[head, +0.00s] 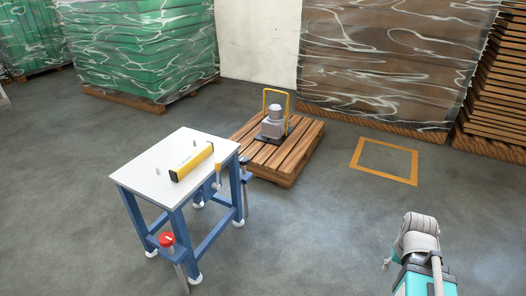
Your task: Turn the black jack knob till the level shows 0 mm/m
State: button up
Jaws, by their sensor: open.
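The yellow level (191,161) lies on the white top of a blue-framed table (147,176). Its reading is too small to make out. The black jack knob (244,161) shows at the table's right rear corner, on an upright jack beside the frame. A red knob (166,239) tops another jack at the near corner. Part of my arm shows at the lower right, well apart from the table and both knobs. I cannot make out my gripper's fingers there.
Small pale pegs (157,169) stand on the tabletop. Behind the table, a wooden pallet (290,155) carries a grey machine (272,124) with a yellow guard hoop. Wrapped stacks stand at the back. An orange floor square (384,161) is empty. Floor between my arm and the table is clear.

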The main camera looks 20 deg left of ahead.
aim_at(243, 159)
jog(key=i, duration=0.75)
jog(key=u, duration=0.55)
jog(key=i, duration=0.75)
jog(key=u, duration=0.55)
